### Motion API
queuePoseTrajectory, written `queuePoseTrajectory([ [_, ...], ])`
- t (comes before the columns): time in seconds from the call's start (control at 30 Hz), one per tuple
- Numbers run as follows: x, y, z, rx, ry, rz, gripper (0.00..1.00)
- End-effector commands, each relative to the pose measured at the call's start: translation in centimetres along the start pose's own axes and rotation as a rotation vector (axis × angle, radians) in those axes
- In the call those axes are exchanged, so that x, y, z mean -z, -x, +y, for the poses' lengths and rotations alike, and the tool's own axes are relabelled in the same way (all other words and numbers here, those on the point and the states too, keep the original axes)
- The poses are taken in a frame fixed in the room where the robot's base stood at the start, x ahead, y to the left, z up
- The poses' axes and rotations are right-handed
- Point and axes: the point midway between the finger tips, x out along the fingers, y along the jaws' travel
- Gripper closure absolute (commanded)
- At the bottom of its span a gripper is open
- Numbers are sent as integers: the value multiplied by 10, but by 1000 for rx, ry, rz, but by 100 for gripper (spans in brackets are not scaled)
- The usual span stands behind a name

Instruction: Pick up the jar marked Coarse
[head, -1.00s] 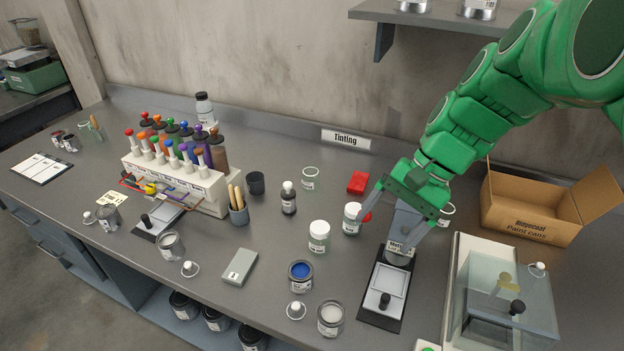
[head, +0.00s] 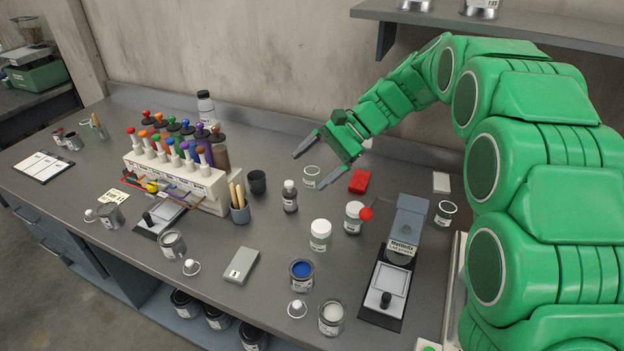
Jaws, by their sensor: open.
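Several small jars and tins stand on the grey bench, and their labels are too small to read, so I cannot tell which is marked Coarse. A white-lidded jar (head: 320,236) stands near the middle. Another white-lidded jar (head: 353,218) stands right of it, beside the press.
A dark bottle (head: 289,197) and a red block (head: 359,181) are close by. The press (head: 404,230) with a red knob stands to the right. The dropper rack (head: 175,180) is at left. A shelf (head: 440,18) hangs above.

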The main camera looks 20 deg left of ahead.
Motion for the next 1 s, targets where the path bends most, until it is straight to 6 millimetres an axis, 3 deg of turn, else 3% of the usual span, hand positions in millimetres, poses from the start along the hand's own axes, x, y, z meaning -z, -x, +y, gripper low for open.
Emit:
queuePoseTrajectory([
  [0.5,115,-9,-46,184,-332,-62,14],
  [1.0,231,-16,-57,351,-679,-151,14],
])
